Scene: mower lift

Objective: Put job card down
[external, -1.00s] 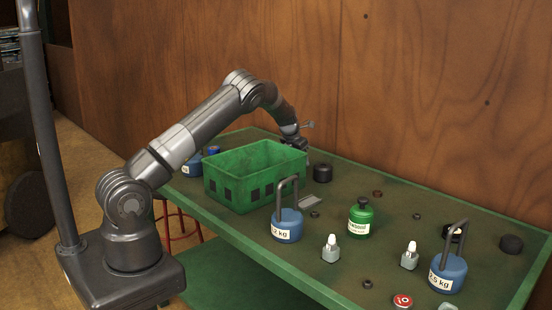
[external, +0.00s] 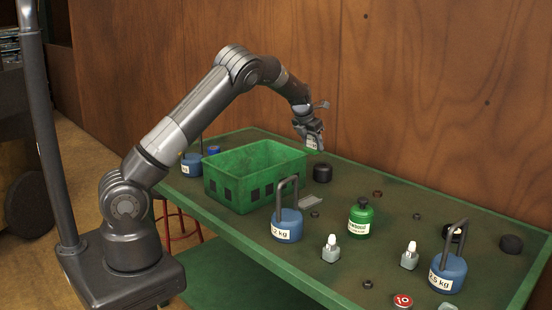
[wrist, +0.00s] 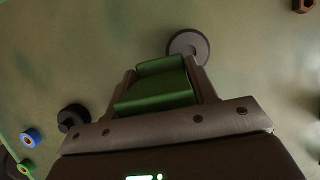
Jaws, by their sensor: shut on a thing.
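My gripper (external: 313,142) is raised above the far side of the bench, behind and right of the green crate. It is shut on a small green thing (wrist: 155,88), which I take to be the job card. In the wrist view it sits between the two fingers, clear of the bench. In the external view a pale, green-edged face of it shows at the fingertips. Its far side is hidden.
The green crate (external: 228,190) stands at the bench's left, with a black round block (external: 322,173) beside it. Blue weights (external: 287,226), a green bottle (external: 361,217) and small parts are spread to the front and right. A wooden wall (external: 440,90) backs the bench.

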